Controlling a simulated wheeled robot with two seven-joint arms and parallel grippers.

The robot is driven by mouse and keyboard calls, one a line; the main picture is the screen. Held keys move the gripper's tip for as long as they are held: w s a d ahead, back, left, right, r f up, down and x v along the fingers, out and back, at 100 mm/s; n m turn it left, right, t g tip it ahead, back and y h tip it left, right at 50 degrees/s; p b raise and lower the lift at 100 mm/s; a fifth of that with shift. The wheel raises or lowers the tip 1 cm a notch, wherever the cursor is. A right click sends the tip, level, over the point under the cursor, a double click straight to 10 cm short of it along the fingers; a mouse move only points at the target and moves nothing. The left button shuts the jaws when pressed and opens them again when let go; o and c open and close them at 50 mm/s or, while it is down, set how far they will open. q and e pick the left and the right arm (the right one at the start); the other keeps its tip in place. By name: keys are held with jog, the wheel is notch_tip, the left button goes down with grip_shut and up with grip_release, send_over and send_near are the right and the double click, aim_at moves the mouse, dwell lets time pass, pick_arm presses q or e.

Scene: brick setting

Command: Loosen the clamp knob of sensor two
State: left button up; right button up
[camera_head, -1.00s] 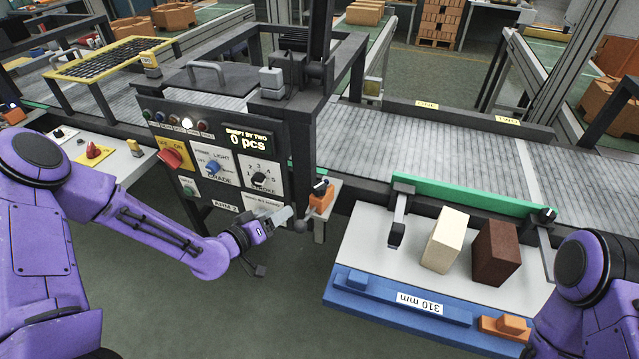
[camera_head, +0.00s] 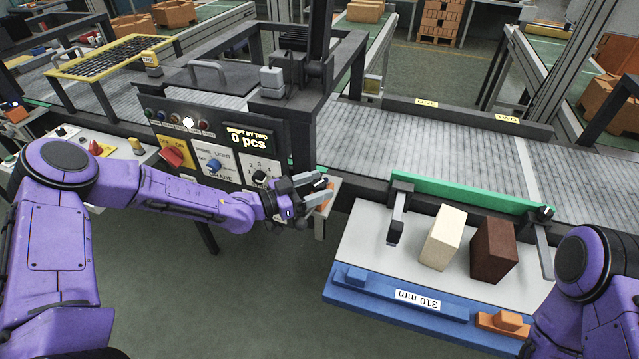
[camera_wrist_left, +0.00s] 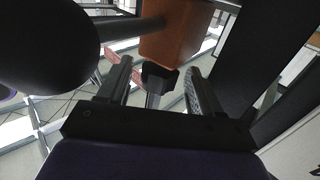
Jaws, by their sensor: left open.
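An orange block-shaped unit, probably the sensor (camera_head: 327,206), sits on a bracket at the right side of the control panel. My left gripper (camera_head: 316,186) is at this unit and partly covers it. In the left wrist view the orange body (camera_wrist_left: 175,38) is just beyond the fingers. A small black knob-like part (camera_wrist_left: 158,78) lies between the open fingers of my left gripper (camera_wrist_left: 158,68). I cannot tell whether the fingers touch it. No number shows on the unit. My right gripper is out of view.
The control panel (camera_head: 232,143) with switches and a "0 pcs" display stands behind my left forearm. A conveyor (camera_head: 440,145) runs behind. At the right, a white table (camera_head: 365,245) holds a cream block (camera_head: 443,238) and a brown block (camera_head: 493,250).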

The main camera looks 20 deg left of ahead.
pick_arm(q)
jog(key=shift+w+d, duration=0.3)
jog(key=shift+d, duration=0.15)
jog(key=c, duration=1)
